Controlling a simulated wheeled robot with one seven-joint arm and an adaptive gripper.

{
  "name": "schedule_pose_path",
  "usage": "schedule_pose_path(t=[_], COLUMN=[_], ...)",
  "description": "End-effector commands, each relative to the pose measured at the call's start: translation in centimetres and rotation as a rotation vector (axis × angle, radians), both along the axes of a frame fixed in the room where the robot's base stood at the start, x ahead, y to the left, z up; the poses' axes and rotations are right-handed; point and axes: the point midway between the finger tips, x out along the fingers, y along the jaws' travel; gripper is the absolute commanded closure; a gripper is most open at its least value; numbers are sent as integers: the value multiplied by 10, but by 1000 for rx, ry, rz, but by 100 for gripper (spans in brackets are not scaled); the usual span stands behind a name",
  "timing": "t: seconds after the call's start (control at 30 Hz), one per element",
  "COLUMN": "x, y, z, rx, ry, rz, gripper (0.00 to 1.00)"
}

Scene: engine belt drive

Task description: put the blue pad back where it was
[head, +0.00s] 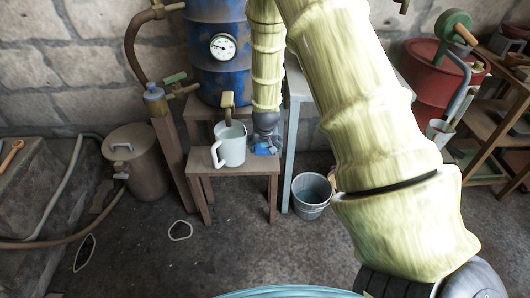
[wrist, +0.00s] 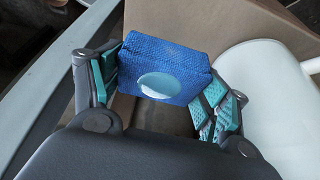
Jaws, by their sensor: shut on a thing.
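The blue pad (wrist: 165,58) is a small block with a pale round spot on its near face, seen in the wrist view between my fingers. My gripper (wrist: 160,85) is shut on it, with teal finger pads on both sides. In the head view the pad (head: 265,150) shows as a small patch of blue below my gripper (head: 266,138), over the right part of the small wooden stool (head: 225,167). I cannot tell whether the pad touches the stool top.
A white jug (head: 230,145) stands on the stool just left of the pad, under the tap of a blue barrel (head: 218,55). It also shows close at right in the wrist view (wrist: 270,110). A pale table leg (head: 291,150) rises close on the right, with a metal bucket (head: 311,195) below.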

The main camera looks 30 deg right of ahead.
Motion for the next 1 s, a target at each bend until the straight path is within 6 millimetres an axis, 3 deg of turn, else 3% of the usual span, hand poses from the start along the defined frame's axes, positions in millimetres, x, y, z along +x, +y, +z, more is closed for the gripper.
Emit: schedule_pose_path(t=[0.03, 0.2, 0.6, 0.63, 0.67, 1.0], x=[-3, -3, -3, -3, -3, -3], y=[0, 1, 1, 1, 1, 0], z=[-13, -33, -36, -36, -36, -36], rx=[2, 2, 2, 2, 2, 1], ry=[6, 5, 4, 4, 4, 3], rz=[-2, -1, -1, -1, -1, -1], gripper=[52, 52, 52, 23, 18, 16])
